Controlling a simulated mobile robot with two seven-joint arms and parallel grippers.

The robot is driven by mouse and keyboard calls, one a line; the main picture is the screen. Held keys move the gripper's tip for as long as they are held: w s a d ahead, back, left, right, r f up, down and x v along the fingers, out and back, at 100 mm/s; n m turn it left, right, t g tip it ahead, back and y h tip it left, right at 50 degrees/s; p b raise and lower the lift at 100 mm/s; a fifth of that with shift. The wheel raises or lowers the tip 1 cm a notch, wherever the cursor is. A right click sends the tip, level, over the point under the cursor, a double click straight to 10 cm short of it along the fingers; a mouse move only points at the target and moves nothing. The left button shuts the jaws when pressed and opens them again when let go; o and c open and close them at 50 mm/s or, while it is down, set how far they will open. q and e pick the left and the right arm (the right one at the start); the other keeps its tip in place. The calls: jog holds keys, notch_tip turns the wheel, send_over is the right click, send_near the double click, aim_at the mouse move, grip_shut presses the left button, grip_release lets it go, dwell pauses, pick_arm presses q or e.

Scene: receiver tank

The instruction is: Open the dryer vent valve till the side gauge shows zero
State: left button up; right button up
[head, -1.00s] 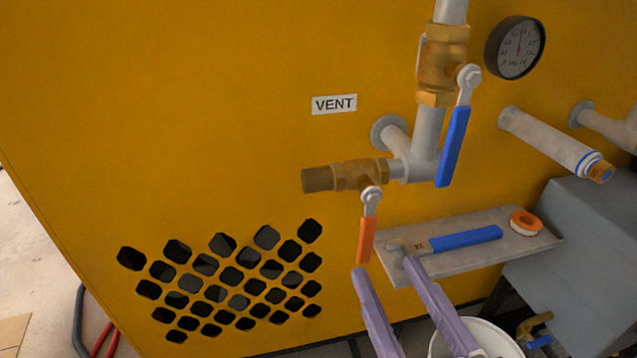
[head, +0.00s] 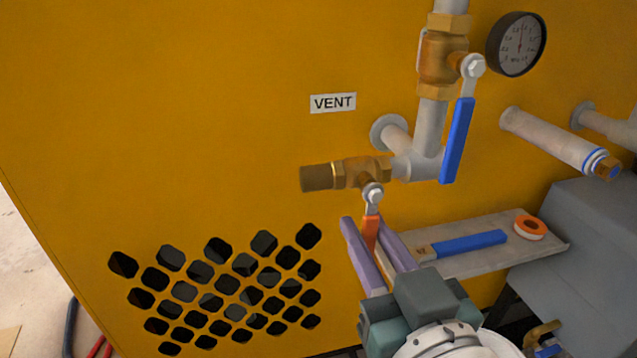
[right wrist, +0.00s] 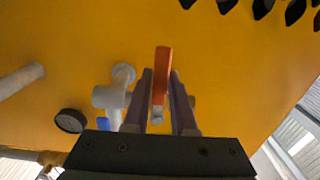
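The vent valve (head: 362,172) is brass, on a side branch below the VENT label (head: 333,103). Its orange handle (head: 371,232) hangs straight down, across the pipe. My right gripper (head: 366,221) has its lilac fingers on either side of this handle, open, with a gap showing to the left finger. In the right wrist view the orange handle (right wrist: 162,75) stands between the fingers (right wrist: 161,73). The round dark-rimmed gauge (head: 517,43) is at upper right; its needle points about straight up, and its numbers are too small to read. My left gripper is not in view.
A second brass valve with a long blue handle (head: 458,140) is on the upright pipe close to the right. A grey shelf (head: 480,262) below holds a blue-handled tool (head: 468,242) and an orange-and-white roll (head: 530,228).

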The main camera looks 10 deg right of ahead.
grip_shut()
dwell(1.0)
